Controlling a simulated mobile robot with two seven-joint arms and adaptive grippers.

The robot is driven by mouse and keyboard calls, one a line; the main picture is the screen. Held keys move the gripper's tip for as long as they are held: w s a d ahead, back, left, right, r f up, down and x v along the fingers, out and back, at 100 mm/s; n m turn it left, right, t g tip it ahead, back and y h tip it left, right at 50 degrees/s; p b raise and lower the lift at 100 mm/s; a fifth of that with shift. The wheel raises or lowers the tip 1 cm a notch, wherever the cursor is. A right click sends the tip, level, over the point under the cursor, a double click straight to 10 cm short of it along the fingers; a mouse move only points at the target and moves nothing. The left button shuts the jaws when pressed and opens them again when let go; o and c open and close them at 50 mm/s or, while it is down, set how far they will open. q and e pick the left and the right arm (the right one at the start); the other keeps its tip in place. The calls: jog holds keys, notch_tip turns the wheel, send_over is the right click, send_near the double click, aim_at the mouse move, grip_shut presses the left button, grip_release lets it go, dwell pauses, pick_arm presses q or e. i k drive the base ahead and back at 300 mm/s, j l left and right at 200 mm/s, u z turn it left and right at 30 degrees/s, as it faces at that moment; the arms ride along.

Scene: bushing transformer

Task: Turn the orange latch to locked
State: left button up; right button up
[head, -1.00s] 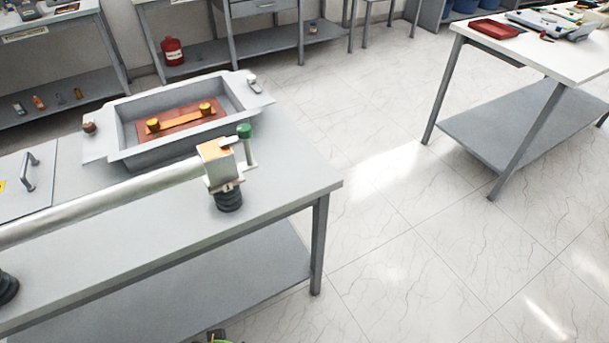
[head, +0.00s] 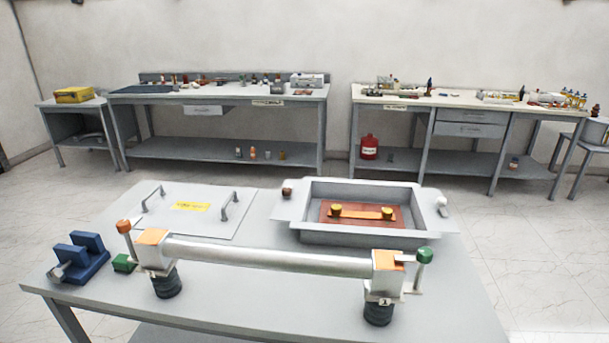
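A silvery tube (head: 268,258) lies across the near part of the grey table, held between two end blocks on black ribbed insulators. The left block (head: 153,249) has an orange top, and beside it an orange knob (head: 124,226) stands on a pale lever, which appears to be the orange latch. A green knob (head: 424,255) stands beside the orange-topped right block (head: 388,270). I cannot tell from this distance whether the latch is locked. Neither of my grippers shows in the head view.
Behind the tube are a grey tray (head: 364,238) with a copper-coloured plate and a flat lid (head: 193,210) with two handles. A blue clamp-like block (head: 79,258) and a small green block (head: 124,263) sit at the left. Cluttered benches (head: 220,95) line the wall, with open floor between.

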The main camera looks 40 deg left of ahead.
aim_at(124, 226)
jog(key=u, duration=2.4)
